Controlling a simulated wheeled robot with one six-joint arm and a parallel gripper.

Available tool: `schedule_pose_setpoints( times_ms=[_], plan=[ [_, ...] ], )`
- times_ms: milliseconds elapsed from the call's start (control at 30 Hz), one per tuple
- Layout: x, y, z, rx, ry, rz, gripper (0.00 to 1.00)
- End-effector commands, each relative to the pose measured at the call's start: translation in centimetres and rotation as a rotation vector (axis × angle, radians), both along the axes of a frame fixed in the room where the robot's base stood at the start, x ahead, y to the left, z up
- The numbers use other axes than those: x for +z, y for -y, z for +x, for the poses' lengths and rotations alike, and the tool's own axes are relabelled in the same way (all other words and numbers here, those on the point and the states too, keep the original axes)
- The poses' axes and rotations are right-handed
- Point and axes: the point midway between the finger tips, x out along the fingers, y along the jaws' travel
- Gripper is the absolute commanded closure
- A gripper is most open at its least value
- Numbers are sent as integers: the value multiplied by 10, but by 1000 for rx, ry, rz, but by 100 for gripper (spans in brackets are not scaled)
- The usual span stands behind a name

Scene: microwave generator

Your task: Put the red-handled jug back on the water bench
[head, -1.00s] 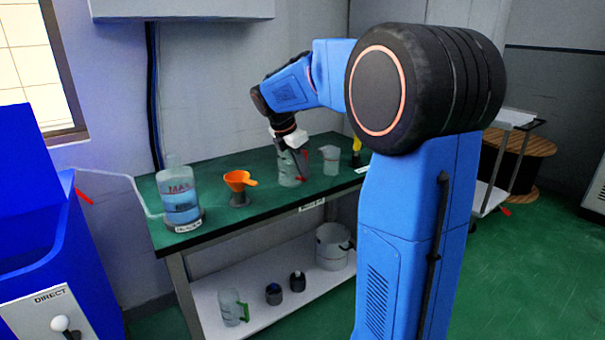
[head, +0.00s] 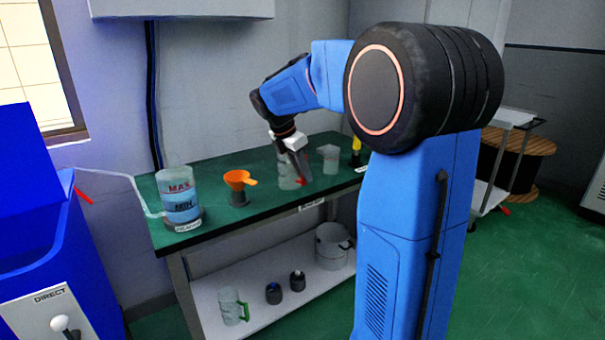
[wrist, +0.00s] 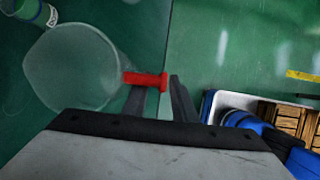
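The clear jug (head: 287,178) with a red handle (head: 301,181) stands on the green-topped water bench (head: 262,201), right of the orange funnel. My gripper (head: 301,172) points down at the jug's handle side. In the wrist view the jug (wrist: 75,68) is at the left and its red handle (wrist: 147,79) reaches across to the fingertips. My gripper (wrist: 160,88) has its fingers apart, with the end of the handle between them and a gap on the left finger's side. The fingers hide part of the handle in the head view.
An orange funnel (head: 238,180) and a MAX/MIN water container (head: 180,200) stand to the left. Another clear jug (head: 329,158) and a yellow item (head: 356,150) stand to the right. The lower shelf (head: 258,309) holds a green-handled jug (head: 231,307), small cups and a bucket (head: 331,246).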

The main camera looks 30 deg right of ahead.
Motion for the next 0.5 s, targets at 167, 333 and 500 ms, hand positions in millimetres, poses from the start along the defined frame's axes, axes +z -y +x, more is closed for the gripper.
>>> schedule_pose_setpoints(
  times_ms=[167, 333, 500],
  plan=[
    [25, -11, 0, 2, 4, -1, 75],
    [56, -24, 0, 2, 3, 0, 75],
    [83, -35, 0, 2, 2, 0, 75]
  ],
)
